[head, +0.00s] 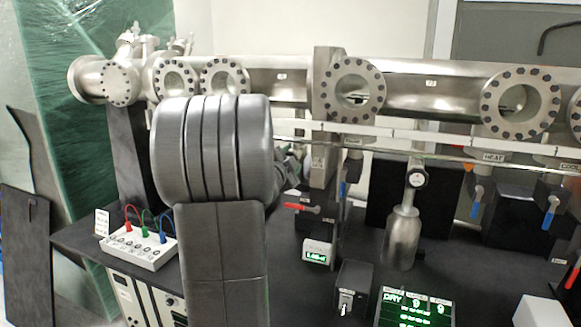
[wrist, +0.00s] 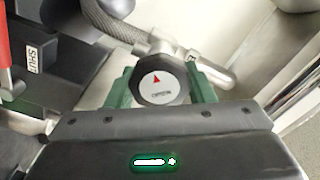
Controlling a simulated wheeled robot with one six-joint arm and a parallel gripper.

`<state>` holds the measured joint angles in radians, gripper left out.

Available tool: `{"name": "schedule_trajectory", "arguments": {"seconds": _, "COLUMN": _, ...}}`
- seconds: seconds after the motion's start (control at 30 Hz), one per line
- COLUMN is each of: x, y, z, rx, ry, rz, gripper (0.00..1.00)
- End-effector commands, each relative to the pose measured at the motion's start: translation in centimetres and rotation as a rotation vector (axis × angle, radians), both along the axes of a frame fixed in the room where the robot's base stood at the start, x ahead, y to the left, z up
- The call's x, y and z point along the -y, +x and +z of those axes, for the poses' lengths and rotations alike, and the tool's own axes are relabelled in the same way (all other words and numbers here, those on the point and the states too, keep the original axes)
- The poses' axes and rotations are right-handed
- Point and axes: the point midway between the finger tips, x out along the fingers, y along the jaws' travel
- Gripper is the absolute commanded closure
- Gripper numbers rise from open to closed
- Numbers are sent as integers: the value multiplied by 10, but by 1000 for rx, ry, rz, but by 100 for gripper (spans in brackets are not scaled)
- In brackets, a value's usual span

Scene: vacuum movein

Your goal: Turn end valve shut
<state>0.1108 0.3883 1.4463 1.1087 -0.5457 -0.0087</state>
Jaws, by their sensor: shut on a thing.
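In the wrist view, a round dark knob (wrist: 160,82), which looks like the end valve's handle, has a pale face with a red arrow and small print I cannot read. The arrow points up in the picture, tilted slightly left. The green fingers of my gripper (wrist: 161,92) sit on both sides of the knob, shut on it. Metal piping (wrist: 212,72) and a braided hose (wrist: 112,22) run behind it. In the head view, my own arm covers most of the gripper and the knob.
In the wrist view, a "SHUT" label (wrist: 33,57) and a red handle (wrist: 4,50) lie at the left. In the head view, a steel flanged tube (head: 430,92) runs above the black bench. A red lever (head: 302,207), hanging bottle (head: 402,235) and socket box (head: 140,247) stand near my arm.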

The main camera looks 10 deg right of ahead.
Motion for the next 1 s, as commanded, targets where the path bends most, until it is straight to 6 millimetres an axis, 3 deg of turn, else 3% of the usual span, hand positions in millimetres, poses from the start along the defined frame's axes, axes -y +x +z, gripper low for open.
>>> {"name": "schedule_trajectory", "arguments": {"seconds": 1.0, "x": 0, "y": 0, "z": -8, "rx": 540, "ry": 802, "rz": 0, "gripper": 74}}
